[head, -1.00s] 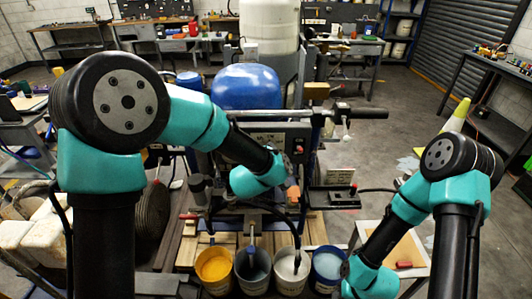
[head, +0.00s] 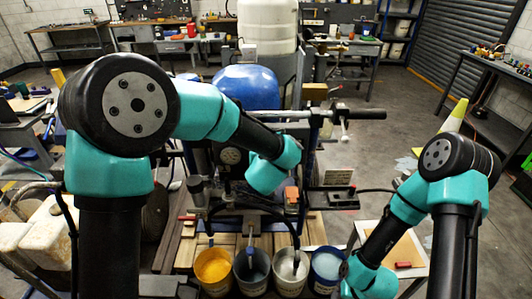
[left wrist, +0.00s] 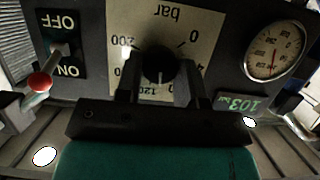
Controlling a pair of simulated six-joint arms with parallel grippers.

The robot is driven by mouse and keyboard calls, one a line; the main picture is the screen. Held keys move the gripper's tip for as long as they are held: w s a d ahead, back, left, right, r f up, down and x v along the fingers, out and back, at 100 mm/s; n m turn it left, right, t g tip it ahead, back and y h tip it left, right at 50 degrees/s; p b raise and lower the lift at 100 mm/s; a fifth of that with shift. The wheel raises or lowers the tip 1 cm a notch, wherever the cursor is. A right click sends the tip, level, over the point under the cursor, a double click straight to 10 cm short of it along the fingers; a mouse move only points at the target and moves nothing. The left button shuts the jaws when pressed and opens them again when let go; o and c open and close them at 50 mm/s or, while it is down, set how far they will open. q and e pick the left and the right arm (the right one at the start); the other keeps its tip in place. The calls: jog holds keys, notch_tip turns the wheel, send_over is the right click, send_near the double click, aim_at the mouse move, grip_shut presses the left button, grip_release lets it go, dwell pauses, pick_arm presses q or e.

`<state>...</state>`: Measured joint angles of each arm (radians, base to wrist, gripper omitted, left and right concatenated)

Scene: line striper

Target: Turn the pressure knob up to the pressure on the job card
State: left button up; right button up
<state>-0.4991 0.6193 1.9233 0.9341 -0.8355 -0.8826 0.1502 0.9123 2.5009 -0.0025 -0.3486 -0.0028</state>
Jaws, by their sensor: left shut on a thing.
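The black pressure knob (left wrist: 158,66) sits on a pale dial plate marked in bar (left wrist: 205,30), which appears upside down in the left wrist view. My left gripper (left wrist: 158,82) is shut on the knob, one finger on each side. A round white gauge (left wrist: 273,52) is to the right of the dial; its needle is too small to read surely. A green "103 bar" marking (left wrist: 242,104) is below the gauge. My right gripper is out of view.
An OFF/ON switch with a red-tipped lever (left wrist: 40,82) is left of the dial. In the head view, paint buckets (head: 213,270) stand in front of the machine, below a handlebar (head: 345,115). A blue tank (head: 245,87) is behind.

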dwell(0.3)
pick_arm(q)
jog(key=o, duration=0.9)
jog(key=v, duration=1.7)
jog(key=shift+s+d+r, duration=0.1)
jog(key=shift+s, duration=0.1)
